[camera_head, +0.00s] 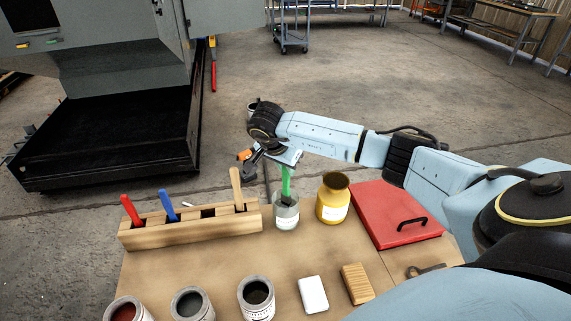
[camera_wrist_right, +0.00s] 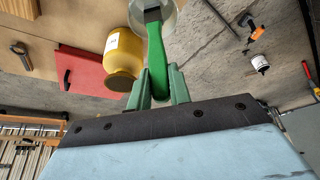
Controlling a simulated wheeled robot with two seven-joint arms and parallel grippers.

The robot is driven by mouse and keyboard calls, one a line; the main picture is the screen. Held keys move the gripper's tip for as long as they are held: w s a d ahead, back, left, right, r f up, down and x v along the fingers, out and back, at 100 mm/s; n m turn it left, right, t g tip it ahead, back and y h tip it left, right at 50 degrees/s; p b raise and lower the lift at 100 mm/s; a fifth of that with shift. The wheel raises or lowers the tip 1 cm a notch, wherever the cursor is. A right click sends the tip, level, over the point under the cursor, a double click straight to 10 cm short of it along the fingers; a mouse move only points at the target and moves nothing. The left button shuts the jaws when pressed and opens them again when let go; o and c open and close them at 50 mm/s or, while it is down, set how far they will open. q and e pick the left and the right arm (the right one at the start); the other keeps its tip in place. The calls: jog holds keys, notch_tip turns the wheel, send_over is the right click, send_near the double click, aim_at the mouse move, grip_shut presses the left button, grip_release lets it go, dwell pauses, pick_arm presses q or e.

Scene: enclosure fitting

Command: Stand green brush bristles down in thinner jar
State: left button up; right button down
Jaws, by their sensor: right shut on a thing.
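The green brush (camera_head: 286,182) is upright with its handle up and its dark lower end at the mouth of the thinner jar (camera_head: 286,219), a grey jar with a white label. I cannot tell how deep the bristles reach. My right gripper (camera_head: 288,167) is shut on the top of the handle, above the jar. In the right wrist view, the green handle (camera_wrist_right: 155,45) runs between the fingers (camera_wrist_right: 160,82) towards the pale jar rim (camera_wrist_right: 172,18), partly cut off by the frame. My left gripper is not in view.
A wooden rack (camera_head: 190,228) with red, blue and bare-wood handles stands left of the jar. A yellow jar (camera_head: 333,201) and a red case (camera_head: 385,213) are close on the right. Several paint tins, a white block (camera_head: 313,294) and a wooden block (camera_head: 357,284) line the near side.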

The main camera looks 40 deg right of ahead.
jog(key=shift+f, duration=0.35)
jog(key=c, duration=1.2)
grip_release()
jog(key=shift+r, duration=0.1)
jog(key=v, duration=1.3)
jog(key=shift+s, duration=0.1)
